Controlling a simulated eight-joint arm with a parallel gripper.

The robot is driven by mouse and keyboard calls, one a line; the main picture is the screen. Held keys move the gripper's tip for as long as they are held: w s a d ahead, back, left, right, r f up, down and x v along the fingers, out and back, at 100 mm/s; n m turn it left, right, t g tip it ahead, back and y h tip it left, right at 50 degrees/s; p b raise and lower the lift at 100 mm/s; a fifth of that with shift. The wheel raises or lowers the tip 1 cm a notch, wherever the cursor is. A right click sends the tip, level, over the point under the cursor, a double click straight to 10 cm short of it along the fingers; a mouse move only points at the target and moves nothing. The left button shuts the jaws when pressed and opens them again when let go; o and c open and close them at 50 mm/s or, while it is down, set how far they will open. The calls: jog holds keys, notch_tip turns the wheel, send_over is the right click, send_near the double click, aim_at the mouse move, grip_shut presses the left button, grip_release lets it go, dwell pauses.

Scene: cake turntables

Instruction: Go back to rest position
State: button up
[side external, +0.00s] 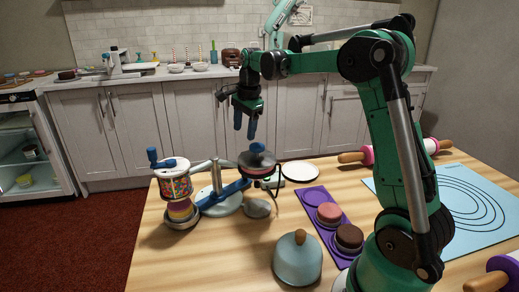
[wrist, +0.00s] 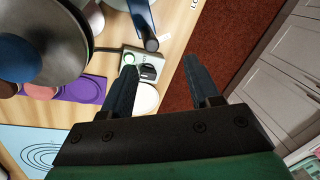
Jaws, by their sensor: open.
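My gripper (side external: 245,122) is open and empty in the side external view. It hangs above the far edge of the table, its blue fingers pointing down. In the wrist view its two fingers (wrist: 160,85) are apart with nothing between them. A cake turntable stand (side external: 220,200) with a blue arm stands on the table below and left of my gripper. A grey round part with a blue knob (side external: 257,160) sits at its right end.
A purple tray (side external: 312,199) holds pink and brown cake layers. A pale blue dome (side external: 297,260), a white plate (side external: 299,172), a rolling pin (side external: 360,156) and a blue mat (side external: 460,205) lie around it. Cabinets (side external: 200,125) stand behind. The table's front left is clear.

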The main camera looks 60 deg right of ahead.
jog(key=s+a+n+t, duration=0.2)
jog(key=s+a+n, duration=0.4)
jog(key=a+n, duration=0.3)
jog(key=s+a+f+n+t, duration=0.1)
jog(key=s+a+n+t, duration=0.2)
jog(key=a+n, duration=0.7)
jog(key=s+n, duration=0.2)
jog(key=shift+s+f+y, duration=0.3)
jog(key=shift+s, duration=0.1)
